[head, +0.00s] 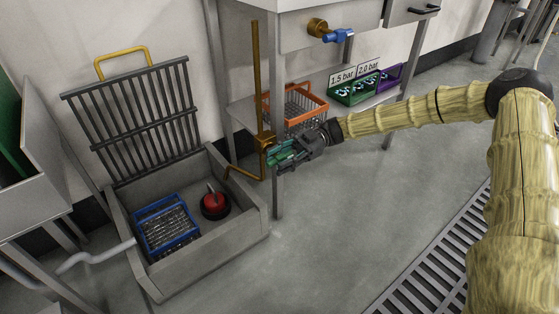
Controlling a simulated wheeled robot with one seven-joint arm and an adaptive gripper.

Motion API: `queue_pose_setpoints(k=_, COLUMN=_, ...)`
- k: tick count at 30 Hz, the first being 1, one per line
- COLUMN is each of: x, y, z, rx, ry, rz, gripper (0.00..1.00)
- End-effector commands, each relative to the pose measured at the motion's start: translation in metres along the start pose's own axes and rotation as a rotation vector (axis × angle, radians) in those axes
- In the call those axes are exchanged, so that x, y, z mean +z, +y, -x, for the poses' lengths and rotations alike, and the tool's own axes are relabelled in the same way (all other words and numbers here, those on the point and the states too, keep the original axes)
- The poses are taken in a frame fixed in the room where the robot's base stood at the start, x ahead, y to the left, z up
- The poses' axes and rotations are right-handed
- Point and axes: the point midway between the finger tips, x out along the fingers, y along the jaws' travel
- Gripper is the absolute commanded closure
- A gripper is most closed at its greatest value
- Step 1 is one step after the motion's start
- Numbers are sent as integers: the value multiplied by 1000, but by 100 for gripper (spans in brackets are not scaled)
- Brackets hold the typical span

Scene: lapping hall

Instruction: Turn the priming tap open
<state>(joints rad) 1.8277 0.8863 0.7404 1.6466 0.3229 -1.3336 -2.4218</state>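A brass pipe (256,75) runs down the table's front left leg to a brass tap body (265,139), with a spout (243,172) bent left towards the grey trough. My gripper (279,152) is at this tap, reaching in from the right. Green parts show between and around its fingertips; I cannot tell whether they are the tap's handle or finger pads. The fingers are too small and overlapped to show whether they are open or shut. A second brass tap (318,27) with a blue handle (338,35) is higher up on the table front, apart from my gripper.
The grey trough (240,235) holds a blue basket (166,226) and a red round object (214,203). A slatted grate (135,115) leans behind it. An orange basket (297,103) and green (352,91) and purple (390,76) bins stand on the lower shelf. Floor right of the trough is clear.

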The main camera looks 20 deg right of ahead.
Motion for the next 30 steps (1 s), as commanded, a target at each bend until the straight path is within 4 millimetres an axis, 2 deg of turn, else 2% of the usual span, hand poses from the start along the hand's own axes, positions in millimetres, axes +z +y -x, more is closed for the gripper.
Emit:
queue_pose_setpoints(k=3, x=0, y=0, z=0, rx=0, ry=0, rz=0, gripper=62)
queue_pose_setpoints(k=4, x=0, y=0, z=0, rx=0, ry=0, rz=0, gripper=66)
queue_pose_setpoints(k=9, x=0, y=0, z=0, rx=0, ry=0, rz=0, gripper=97)
queue_pose_setpoints(k=10, x=0, y=0, z=0, rx=0, ry=0, rz=0, gripper=100)
queue_pose_setpoints(k=20, x=-1, y=0, z=1, rx=-5, ry=-21, rz=-1, gripper=100)
queue_pose_setpoints(k=30, x=-6, y=1, z=1, rx=-41, ry=-207, rz=1, gripper=100)
